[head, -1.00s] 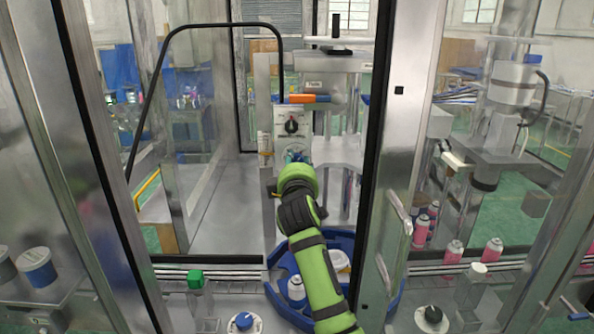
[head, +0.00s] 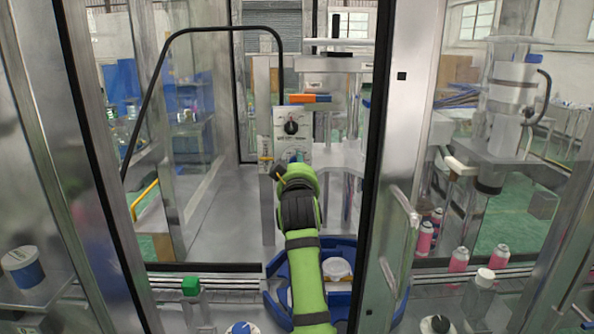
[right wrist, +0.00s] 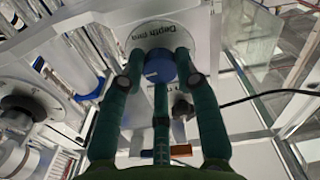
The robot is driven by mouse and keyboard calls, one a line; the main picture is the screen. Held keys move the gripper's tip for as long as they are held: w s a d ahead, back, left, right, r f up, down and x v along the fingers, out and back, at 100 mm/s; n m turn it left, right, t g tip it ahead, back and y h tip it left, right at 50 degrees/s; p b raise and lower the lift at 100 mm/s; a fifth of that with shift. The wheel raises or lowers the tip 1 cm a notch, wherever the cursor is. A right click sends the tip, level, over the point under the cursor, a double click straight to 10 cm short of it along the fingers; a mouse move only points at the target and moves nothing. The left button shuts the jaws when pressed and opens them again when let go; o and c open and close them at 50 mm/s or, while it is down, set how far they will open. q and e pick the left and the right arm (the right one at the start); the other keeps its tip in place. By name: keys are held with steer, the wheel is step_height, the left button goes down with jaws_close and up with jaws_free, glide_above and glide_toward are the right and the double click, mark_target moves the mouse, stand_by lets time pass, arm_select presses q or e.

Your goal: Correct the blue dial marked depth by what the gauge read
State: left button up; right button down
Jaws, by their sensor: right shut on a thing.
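The blue dial (right wrist: 160,67) sits on a white panel under printed lettering that reads "Depth (mm)" in the right wrist view. My right gripper (right wrist: 160,82) has its dark green fingers closed around the dial's rim. In the head view my right gripper (head: 297,170) reaches the lower part of the white panel (head: 291,143), and the dial is mostly hidden behind it. A black dial (head: 291,127) sits above on the same panel. I cannot make out a gauge reading. My left gripper is not in view.
An orange-and-blue part (head: 309,98) lies above the panel. A black looped bar (head: 160,75) and a steel door post (head: 395,170) frame the opening. Pink cans (head: 459,260) stand at right.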

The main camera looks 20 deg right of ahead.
steer(key=shift+f+m, duration=0.1)
steer(key=shift+m, duration=0.5)
steer(key=c, duration=1.1)
jaws_free()
steer(key=shift+o, duration=1)
